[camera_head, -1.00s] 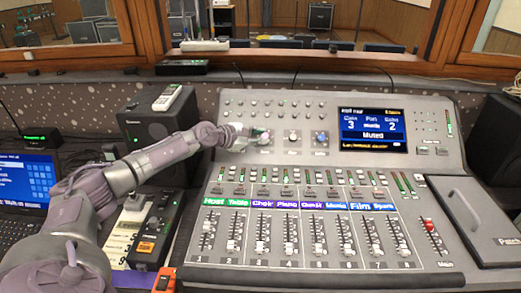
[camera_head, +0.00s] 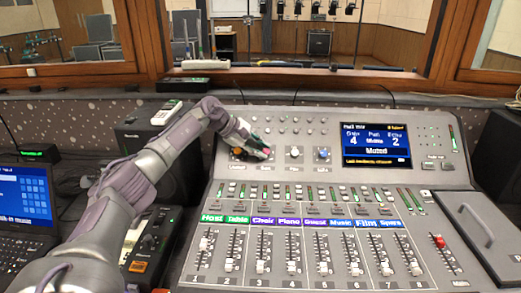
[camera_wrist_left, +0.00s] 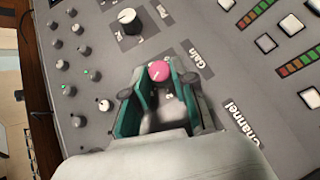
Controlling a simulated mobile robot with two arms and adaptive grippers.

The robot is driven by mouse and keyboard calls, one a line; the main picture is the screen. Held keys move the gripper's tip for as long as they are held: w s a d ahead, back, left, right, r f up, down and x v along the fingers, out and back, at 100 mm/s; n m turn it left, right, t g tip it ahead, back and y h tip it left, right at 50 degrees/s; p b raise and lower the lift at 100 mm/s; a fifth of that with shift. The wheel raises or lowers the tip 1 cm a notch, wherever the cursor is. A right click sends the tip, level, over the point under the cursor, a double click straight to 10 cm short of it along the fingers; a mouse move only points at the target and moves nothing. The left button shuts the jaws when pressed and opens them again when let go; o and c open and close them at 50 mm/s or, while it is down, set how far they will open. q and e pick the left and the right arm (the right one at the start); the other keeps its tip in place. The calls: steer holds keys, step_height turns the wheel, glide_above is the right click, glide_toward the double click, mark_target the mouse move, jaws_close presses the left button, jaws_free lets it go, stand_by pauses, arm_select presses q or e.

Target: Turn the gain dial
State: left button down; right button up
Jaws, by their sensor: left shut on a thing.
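The gain dial (camera_wrist_left: 158,70) is a small pink knob with a pointer line, beside the printed word Gain in the left wrist view. My left gripper (camera_wrist_left: 160,82) has its green-lined fingers on either side of the dial and is shut on it. In the head view the same gripper (camera_head: 258,149) reaches in from the left over the dial row and mostly covers the pink dial (camera_head: 267,152). The mixer's screen (camera_head: 374,146) shows Gain 4, Pan Middle, Echo 2 and Muted. My right gripper is not in view.
A white dial (camera_head: 294,152) and a blue dial (camera_head: 322,153) stand to the right of the gain dial. Rows of small knobs are behind, and labelled faders (camera_head: 292,250) in front. A laptop (camera_head: 27,205) and a black speaker (camera_head: 140,140) are at the left.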

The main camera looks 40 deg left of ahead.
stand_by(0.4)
arm_select(q)
steer(key=c, duration=0.9)
jaws_free()
steer(key=shift+c, duration=0.2)
steer(key=v, duration=1.1)
steer(key=shift+s+a+r, duration=0.15)
steer(key=shift+s+r, duration=0.05)
steer(key=shift+r, duration=0.15)
steer(key=shift+r, duration=0.1)
